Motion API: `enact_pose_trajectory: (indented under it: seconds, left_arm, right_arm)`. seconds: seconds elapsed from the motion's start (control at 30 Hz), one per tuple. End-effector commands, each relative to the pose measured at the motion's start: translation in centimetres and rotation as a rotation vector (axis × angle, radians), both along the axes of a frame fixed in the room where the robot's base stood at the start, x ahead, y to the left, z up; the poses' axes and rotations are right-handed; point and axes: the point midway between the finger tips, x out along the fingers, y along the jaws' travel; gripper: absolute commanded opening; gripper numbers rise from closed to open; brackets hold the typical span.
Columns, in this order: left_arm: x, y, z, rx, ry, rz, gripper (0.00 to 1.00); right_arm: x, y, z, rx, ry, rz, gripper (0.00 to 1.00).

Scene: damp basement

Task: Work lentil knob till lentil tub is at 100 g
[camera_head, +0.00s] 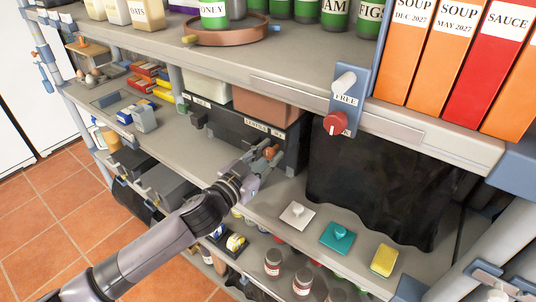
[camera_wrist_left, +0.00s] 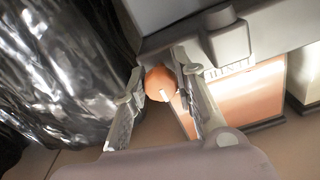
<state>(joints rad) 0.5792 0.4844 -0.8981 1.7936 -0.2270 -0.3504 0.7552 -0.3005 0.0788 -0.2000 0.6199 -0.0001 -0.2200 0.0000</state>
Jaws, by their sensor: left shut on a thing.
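The lentil knob (camera_head: 271,152) is a round orange-brown knob at the right end of a dark dispenser housing (camera_head: 230,125), whose label appears to read LENTILS. My left gripper (camera_head: 262,160) is shut on it; in the left wrist view the knob (camera_wrist_left: 160,84) sits between the two fingertips. A brown-orange hopper (camera_head: 272,106) stands above the label, also seen in the left wrist view (camera_wrist_left: 262,90). I cannot make out the lentil tub or any weight reading; my arm covers part of the area below. My right gripper is not seen.
Black plastic sheeting (camera_head: 370,185) hangs right of the knob. A red knob (camera_head: 336,123) on a blue plate marked FREE is above it. A white tile (camera_head: 297,215), a teal tile (camera_head: 337,237) and a yellow sponge (camera_head: 384,260) lie on the shelf below. Jars stand lower down.

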Motion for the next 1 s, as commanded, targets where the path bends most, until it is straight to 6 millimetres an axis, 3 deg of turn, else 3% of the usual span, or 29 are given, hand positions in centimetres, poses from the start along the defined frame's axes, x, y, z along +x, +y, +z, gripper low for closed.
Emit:
enact_pose_trajectory:
  seconds: [0.47,1.0]
  left_arm:
    - [0.0,0.0,0.1,0.054,-0.039,0.000,0.00]
    - [0.1,0.1,0.3,0.418,-0.304,0.000,0.00]
  right_arm:
    - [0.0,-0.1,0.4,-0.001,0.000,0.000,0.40]
    - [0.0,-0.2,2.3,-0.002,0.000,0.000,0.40]
